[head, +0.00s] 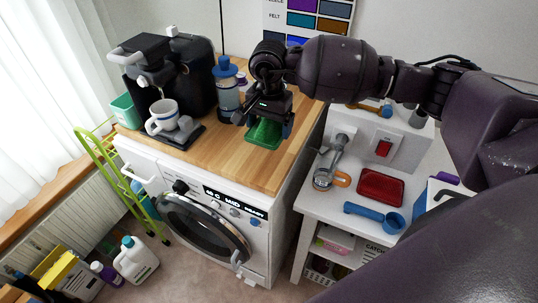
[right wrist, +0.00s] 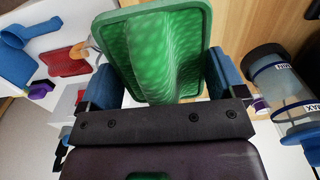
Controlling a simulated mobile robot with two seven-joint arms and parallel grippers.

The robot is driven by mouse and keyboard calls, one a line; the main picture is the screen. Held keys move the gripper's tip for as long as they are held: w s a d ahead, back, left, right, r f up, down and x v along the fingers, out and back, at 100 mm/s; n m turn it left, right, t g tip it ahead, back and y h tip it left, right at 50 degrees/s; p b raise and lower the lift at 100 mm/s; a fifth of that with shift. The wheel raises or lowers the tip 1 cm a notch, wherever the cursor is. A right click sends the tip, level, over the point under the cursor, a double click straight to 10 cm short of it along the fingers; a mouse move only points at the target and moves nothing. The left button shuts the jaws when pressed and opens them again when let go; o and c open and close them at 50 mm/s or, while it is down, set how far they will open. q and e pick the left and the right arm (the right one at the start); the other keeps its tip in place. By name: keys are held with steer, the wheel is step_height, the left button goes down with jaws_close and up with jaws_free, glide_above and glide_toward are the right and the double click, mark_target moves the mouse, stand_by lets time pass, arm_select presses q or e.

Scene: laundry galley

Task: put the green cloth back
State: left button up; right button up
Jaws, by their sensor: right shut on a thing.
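The green cloth (head: 264,134) shows as a stiff-looking green piece with a raised rim, below my right gripper (head: 267,118) over the wooden counter. In the right wrist view the cloth (right wrist: 142,52) has a mottled face and a ridge along its middle. The blue fingers of my right gripper (right wrist: 162,88) stand on either side of it, shut on it. I cannot tell whether its underside touches the counter. My left gripper is in neither view.
A white table (head: 325,203) at right bears a red tray-like piece (head: 380,187) and a blue scoop (head: 375,217). The counter's front right is clear.

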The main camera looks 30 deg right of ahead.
glide_above(269, 162)
step_height(269, 162, down, 8)
steer(key=shift+r, duration=0.15)
step_height(269, 162, down, 4)
steer(key=shift+r, duration=0.2)
steer(key=shift+f, duration=0.15)
steer(key=o, duration=0.6)
steer(key=shift+o, duration=0.4)
steer(key=shift+r, duration=0.2)
